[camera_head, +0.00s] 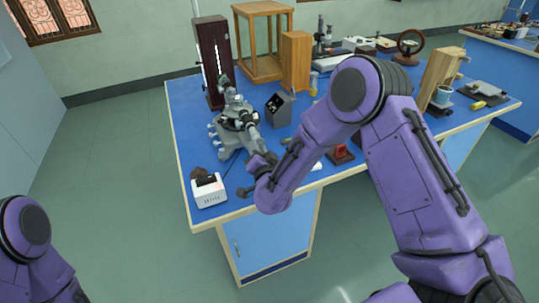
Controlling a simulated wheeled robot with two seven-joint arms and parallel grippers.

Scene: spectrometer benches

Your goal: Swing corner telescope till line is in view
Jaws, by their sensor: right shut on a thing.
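The grey spectrometer (233,124) stands near the left front of the blue bench. Its round table and several knobs show, and one tube points back toward the tall dark cabinet. My right arm reaches across from the right, and my right gripper (257,157) is shut at the near side of the spectrometer, on what looks like its telescope (249,134). The fingers are small and partly hidden by my wrist, so the exact grip cannot be told. Only purple arm links of my left arm show at the lower left; its gripper is out of view.
A white box (208,190) sits at the bench's front left corner. A tall dark cabinet (213,62) stands behind the spectrometer, with a grey slanted box (279,108) to its right. A wooden block (296,61) and other instruments fill the back. Open floor lies left.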

